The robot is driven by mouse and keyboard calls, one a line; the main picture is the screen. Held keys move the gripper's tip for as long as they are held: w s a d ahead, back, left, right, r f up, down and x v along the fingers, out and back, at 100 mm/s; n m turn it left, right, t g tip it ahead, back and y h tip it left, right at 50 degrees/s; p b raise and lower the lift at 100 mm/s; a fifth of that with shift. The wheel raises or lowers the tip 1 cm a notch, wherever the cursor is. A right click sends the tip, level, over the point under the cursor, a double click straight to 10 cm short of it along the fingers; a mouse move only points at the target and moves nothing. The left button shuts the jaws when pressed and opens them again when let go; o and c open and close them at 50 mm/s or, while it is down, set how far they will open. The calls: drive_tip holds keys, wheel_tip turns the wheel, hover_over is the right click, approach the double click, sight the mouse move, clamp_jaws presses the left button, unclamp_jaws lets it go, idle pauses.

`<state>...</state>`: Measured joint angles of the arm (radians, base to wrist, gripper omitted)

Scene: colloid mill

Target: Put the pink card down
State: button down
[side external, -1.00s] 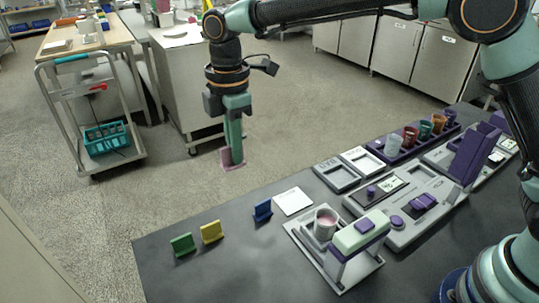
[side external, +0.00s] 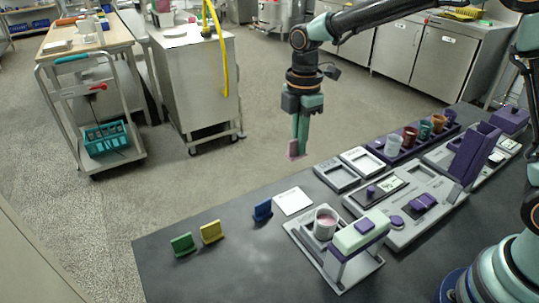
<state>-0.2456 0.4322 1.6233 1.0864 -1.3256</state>
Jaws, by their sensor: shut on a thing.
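My gripper (side external: 297,150) is shut on the pink card (side external: 296,152), which hangs upright at the fingertips. The fingers hide part of the card. In the side view they are above the far edge of the dark bench (side external: 200,285), near the two grey trays; the exact height is hard to tell. A green card (side external: 182,244), a yellow card (side external: 211,231) and a blue card (side external: 262,211) stand upright on the bench to the lower left of my gripper.
A white square (side external: 293,201) lies flat near the blue card. Two grey trays (side external: 336,178) are to its right. A cup (side external: 325,222) stands on the machine (side external: 362,236) in front. A purple rack (side external: 383,154) holds several cups. The bench's left front is clear.

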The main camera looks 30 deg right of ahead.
wheel_tip(320, 180, down, 14)
drive_tip(key=shift+r, duration=0.1)
idle(0.4)
drive_tip(key=c, duration=1)
unclamp_jaws()
wheel_tip(320, 180, up, 12)
drive_tip(key=shift+r, duration=0.1)
drive_tip(key=s+d+r+m+t, duration=0.2)
drive_tip(key=s+d+r+m, duration=0.3)
drive_tip(key=s+m, duration=0.2)
drive_tip(key=s+d+r+m+t, duration=0.3)
drive_tip(key=s+d+r+m, duration=0.3)
drive_tip(key=m, duration=0.5)
drive_tip(key=shift+s+t, duration=0.3)
drive_tip(key=shift+s, duration=0.7)
